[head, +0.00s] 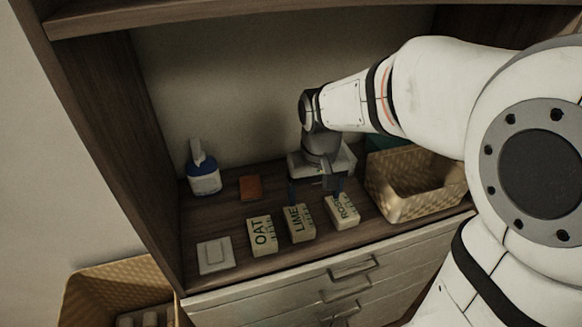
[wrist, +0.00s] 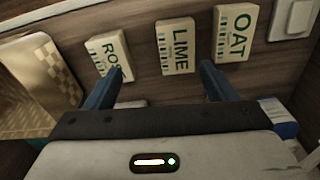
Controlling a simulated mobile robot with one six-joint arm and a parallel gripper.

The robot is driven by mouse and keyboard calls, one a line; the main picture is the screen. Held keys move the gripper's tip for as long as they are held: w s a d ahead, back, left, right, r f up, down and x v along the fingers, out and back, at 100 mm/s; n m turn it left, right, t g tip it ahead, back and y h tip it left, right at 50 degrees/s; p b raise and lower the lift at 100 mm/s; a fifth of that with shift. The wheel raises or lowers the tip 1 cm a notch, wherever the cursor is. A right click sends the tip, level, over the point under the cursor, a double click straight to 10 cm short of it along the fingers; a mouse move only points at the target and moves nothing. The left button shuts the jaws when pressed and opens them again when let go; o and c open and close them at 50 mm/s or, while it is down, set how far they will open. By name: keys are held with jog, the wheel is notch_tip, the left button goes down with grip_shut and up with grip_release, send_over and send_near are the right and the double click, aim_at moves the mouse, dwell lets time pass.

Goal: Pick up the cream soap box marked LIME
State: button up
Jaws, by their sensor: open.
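The cream soap box marked LIME (head: 299,223) stands on the wooden shelf between two similar boxes. In the wrist view the LIME box (wrist: 176,47) lies ahead of my gripper, between the lines of its two fingers. My gripper (wrist: 158,82) is open and empty, with blue fingertips. In the head view my gripper (head: 316,190) is above and just behind the boxes. The box marked OAT (head: 262,236) is to the left of LIME, and the box marked ROSE (head: 342,211) is to the right. In the wrist view one fingertip overlaps the ROSE box and the other is near OAT (wrist: 235,33).
A wicker basket (head: 412,190) stands at the right. A wicker bin (head: 85,290) is below left. Gaps between the boxes are narrow.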

aim_at(298, 217)
jog(key=shift+g, duration=0.3)
jog(key=w+a+f, duration=0.2)
jog(key=a+f, duration=0.1)
jog(key=shift+f, duration=0.2)
notch_tip(298, 217, down, 8)
jog(key=shift+s+a+r, duration=0.1)
jog(key=shift+s+r, duration=0.05)
jog(key=shift+r, duration=0.1)
jog(key=shift+c, duration=0.2)
jog(key=c, duration=1.1)
